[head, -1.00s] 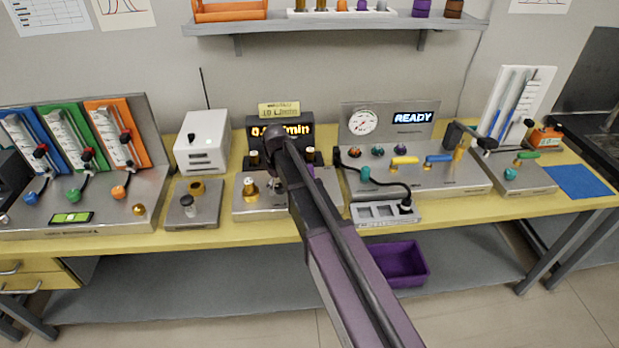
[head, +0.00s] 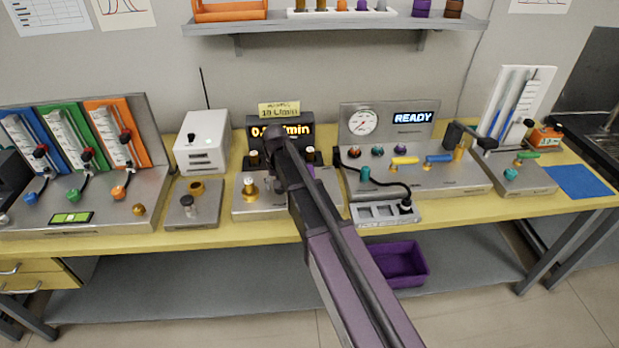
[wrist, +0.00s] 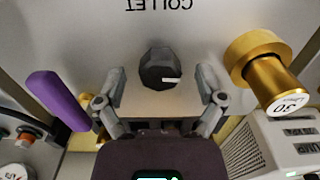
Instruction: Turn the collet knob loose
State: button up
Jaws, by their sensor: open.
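The collet knob (wrist: 160,69) is a dark faceted knob with a white mark, on a grey metal panel lettered COLLET, upside down in the wrist view. My gripper (wrist: 160,92) is open, with one finger to the left and one to the right of the knob. The fingers look apart from it, and the knob is ahead of the gap between their tips. In the head view my arm covers the knob and the gripper tips.
In the wrist view a brass cylinder (wrist: 272,72) marked 30 stands to the right and a purple handle (wrist: 57,100) to the left. A white box (wrist: 285,147) is at lower right. In the head view, a lit flow display (head: 300,130) stands behind my arm.

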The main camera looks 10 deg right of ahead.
jog(key=m, duration=1)
jog(key=shift+m, duration=0.3)
jog(key=m, duration=0.9)
jog(key=shift+m, duration=0.3)
notch_tip(320, 180, up, 14)
jog(key=p, duration=1.4)
jog(key=s+d+f+n+b, duration=0.2)
jog(key=s+d+n, duration=0.5)
jog(key=s+n, duration=0.4)
jog(key=shift+d, duration=0.4)
dwell(0.6)
